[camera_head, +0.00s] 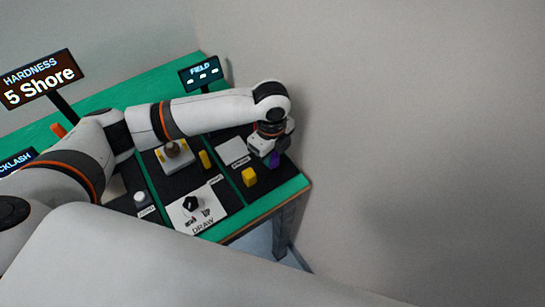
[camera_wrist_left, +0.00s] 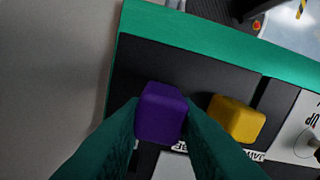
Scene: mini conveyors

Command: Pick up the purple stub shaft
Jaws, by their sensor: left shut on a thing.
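The purple stub shaft (camera_wrist_left: 160,113) sits between the two fingers of my left gripper in the left wrist view. The fingers are shut on it from both sides and hide its flanks. In the head view the purple stub shaft (camera_head: 274,160) shows as a small patch below my left gripper (camera_head: 270,150), over the dark panel at the table's right end. I cannot tell whether it touches the panel. My right gripper is not in view.
A yellow block (camera_head: 249,177) stands on the dark panel close to the shaft; it also shows in the left wrist view (camera_wrist_left: 236,119). A white plate (camera_head: 233,151) lies left of the gripper. The green table edge (camera_head: 292,187) and a grey wall are close on the right.

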